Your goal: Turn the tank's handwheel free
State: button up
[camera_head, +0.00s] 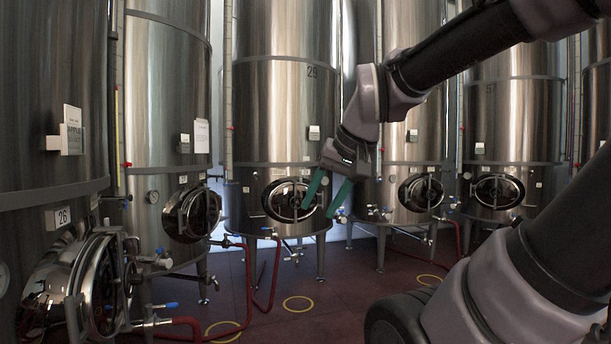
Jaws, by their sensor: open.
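A steel tank (290,110) marked 29 stands in the middle of the view. Its oval manway door (283,198) sits low on the front, with a bar and handwheel fittings (291,203) across it, too small to make out clearly. My gripper (318,211) has two teal fingers pointing down and left, spread apart with nothing between them. In the picture the left finger overlaps the right edge of this door. I cannot tell whether it touches.
More tanks with oval doors stand around: tank 26 (50,110) close at left, others (168,90) behind it and at right (510,115). Valves with blue levers (232,236) and red hoses (248,290) stick out low. The dark red floor (325,310) has yellow rings.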

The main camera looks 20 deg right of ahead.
aim_at(429, 192)
jog(key=z, duration=1.45)
jog(key=u, duration=0.1)
jog(key=i, duration=2.65)
jog(key=i+j, duration=0.1)
jog(key=i, duration=5.25)
